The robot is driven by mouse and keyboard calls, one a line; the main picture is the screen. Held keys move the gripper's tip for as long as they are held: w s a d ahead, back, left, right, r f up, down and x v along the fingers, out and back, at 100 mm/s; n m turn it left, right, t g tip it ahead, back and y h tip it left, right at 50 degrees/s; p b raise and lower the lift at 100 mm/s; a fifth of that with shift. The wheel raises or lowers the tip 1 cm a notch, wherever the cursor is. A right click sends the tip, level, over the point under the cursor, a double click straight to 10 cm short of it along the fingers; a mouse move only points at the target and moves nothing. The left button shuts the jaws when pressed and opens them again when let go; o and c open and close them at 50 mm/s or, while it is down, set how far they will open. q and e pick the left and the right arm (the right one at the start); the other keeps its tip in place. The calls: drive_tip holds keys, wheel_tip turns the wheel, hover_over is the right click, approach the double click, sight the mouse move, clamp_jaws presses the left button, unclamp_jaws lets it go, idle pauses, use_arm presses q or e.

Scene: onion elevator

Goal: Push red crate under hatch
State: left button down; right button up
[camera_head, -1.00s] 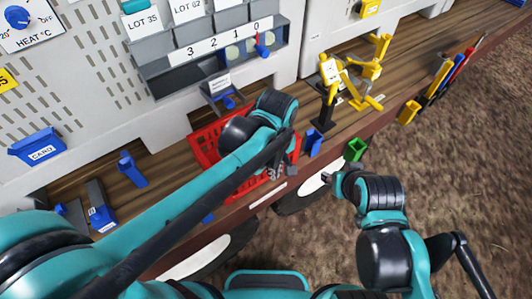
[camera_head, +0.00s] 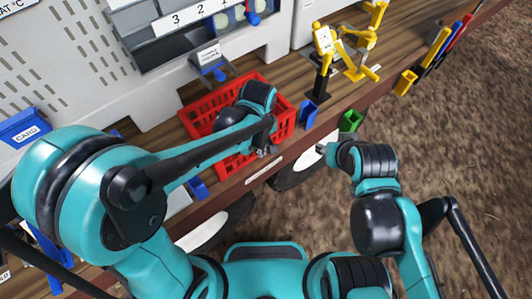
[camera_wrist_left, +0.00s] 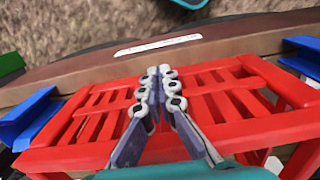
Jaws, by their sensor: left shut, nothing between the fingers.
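The red slatted crate (camera_head: 190,124) stands on the wooden bench against the grey wall; it also fills much of the left wrist view (camera_wrist_left: 50,158). A small grey fitting with a blue part and a label (camera_head: 208,56) juts from the wall behind the crate; it may be the hatch, but the label is unreadable. My left gripper (camera_head: 263,152) is shut and empty, pointing down at the crate's front side; its fingers meet in the left wrist view (camera_wrist_left: 160,72). Contact with the crate is unclear. My right gripper (camera_head: 321,148) is off the bench's front edge, its fingers too small to judge.
A blue holder (camera_head: 308,113) stands just right of the crate, with a green box (camera_head: 350,120) and yellow-and-black stands (camera_head: 325,50) beyond. A blue card box (camera_head: 25,127) is at left. The bench's front edge runs close before the crate.

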use_arm(q)
drive_tip(key=shift+w+a, duration=0.1)
drive_tip(key=shift+w, duration=0.05)
drive_tip(key=w+a, duration=0.2)
drive_tip(key=w+a+b, duration=0.1)
drive_tip(key=w+a, duration=0.1)
drive_tip(key=w, duration=0.1)
drive_tip(key=w+a, duration=0.2)
drive_tip(key=w, duration=0.1)
drive_tip(key=shift+w, duration=0.2)
use_arm(e)
drive_tip(key=shift+f, duration=0.7)
